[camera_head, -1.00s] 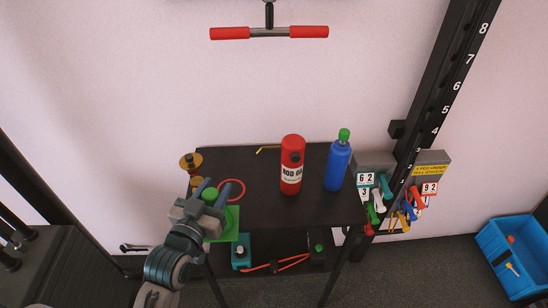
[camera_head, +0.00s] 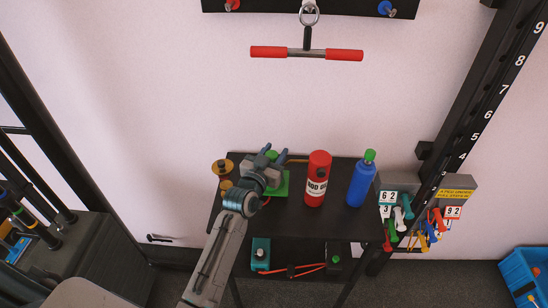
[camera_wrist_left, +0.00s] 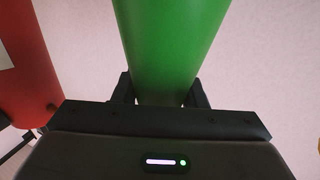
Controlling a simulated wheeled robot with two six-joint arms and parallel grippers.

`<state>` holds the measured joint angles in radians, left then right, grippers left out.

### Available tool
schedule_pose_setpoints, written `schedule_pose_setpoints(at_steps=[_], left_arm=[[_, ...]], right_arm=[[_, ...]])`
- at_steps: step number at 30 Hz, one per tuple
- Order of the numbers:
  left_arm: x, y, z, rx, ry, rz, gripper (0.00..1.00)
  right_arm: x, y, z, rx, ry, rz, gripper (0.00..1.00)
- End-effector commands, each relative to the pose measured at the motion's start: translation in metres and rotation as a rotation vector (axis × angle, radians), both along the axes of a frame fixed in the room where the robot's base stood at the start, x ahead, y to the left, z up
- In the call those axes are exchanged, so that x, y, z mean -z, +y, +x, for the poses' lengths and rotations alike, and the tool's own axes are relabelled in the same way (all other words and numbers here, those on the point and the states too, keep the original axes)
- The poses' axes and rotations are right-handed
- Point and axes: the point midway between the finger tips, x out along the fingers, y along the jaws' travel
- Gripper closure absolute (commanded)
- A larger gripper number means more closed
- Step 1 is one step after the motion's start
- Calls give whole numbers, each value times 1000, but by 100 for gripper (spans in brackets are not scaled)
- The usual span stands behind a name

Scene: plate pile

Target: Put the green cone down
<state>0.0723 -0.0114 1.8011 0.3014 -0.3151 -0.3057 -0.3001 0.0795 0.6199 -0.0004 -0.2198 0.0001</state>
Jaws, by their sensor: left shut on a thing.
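My left gripper (camera_head: 273,155) is over the back left part of the black table (camera_head: 345,210), shut on the green cone. The green cone (camera_head: 282,187) shows its square base beside the gripper and a bit of its top between the fingers; my gripper and arm hide the rest. In the left wrist view the cone's green body (camera_wrist_left: 170,40) runs between the two fingers. I cannot tell whether the base touches the tabletop. My right gripper is not in view.
A red bottle (camera_head: 317,180) and a blue bottle (camera_head: 362,180) stand right of the cone. A brass-coloured object (camera_head: 222,168) stands at the table's left edge. The lower shelf holds a teal box (camera_head: 261,252). The tabletop's front middle is clear.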

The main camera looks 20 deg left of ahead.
Motion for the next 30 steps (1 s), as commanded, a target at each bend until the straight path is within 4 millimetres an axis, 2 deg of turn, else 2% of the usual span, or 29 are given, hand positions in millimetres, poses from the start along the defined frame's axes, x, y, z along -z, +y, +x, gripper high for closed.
schedule_pose_setpoints(at_steps=[3,6,16,17,20,30], left_arm=[[19,0,-1,0,4,0,100],[25,0,-1,-1,2,0,100],[29,0,-1,-1,1,0,100],[29,0,-1,-1,2,0,60],[28,0,-1,-1,2,0,40],[25,0,-1,-1,2,0,40]], right_arm=[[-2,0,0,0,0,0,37],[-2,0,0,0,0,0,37],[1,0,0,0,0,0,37],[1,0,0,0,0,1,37],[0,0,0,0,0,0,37],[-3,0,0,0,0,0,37]])
